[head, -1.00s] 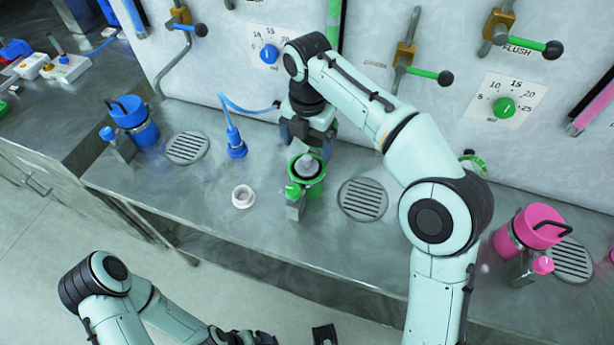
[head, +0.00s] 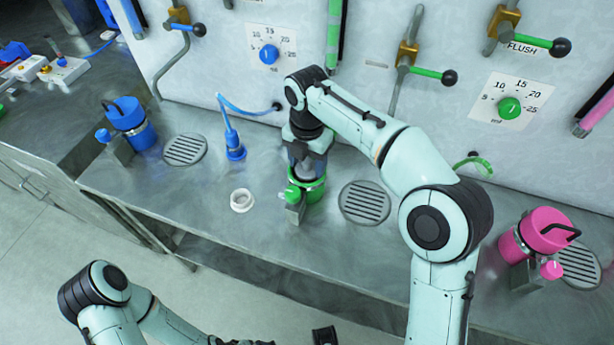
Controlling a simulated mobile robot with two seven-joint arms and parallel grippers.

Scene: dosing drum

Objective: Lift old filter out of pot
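The green pot (head: 313,190) stands open on the steel bench, with a green-knobbed fitting on its front left. A pale grey piece (head: 306,171), which looks like the old filter, shows at the pot's mouth; its lower part is hidden inside. My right gripper (head: 307,163) points down at the pot's mouth, with its fingers at the grey piece. I cannot tell whether they are closed on it. A white ring-shaped part (head: 242,200) lies on the bench left of the pot. My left gripper (head: 262,342) is at the bottom edge, mostly cut off.
A round drain grate (head: 364,202) lies right of the pot, another (head: 185,149) to the left. A blue pot (head: 130,122) stands far left, a pink pot (head: 535,234) far right. A blue nozzle with a hose (head: 234,145) stands behind the white ring. The wall panel carries valves and dials.

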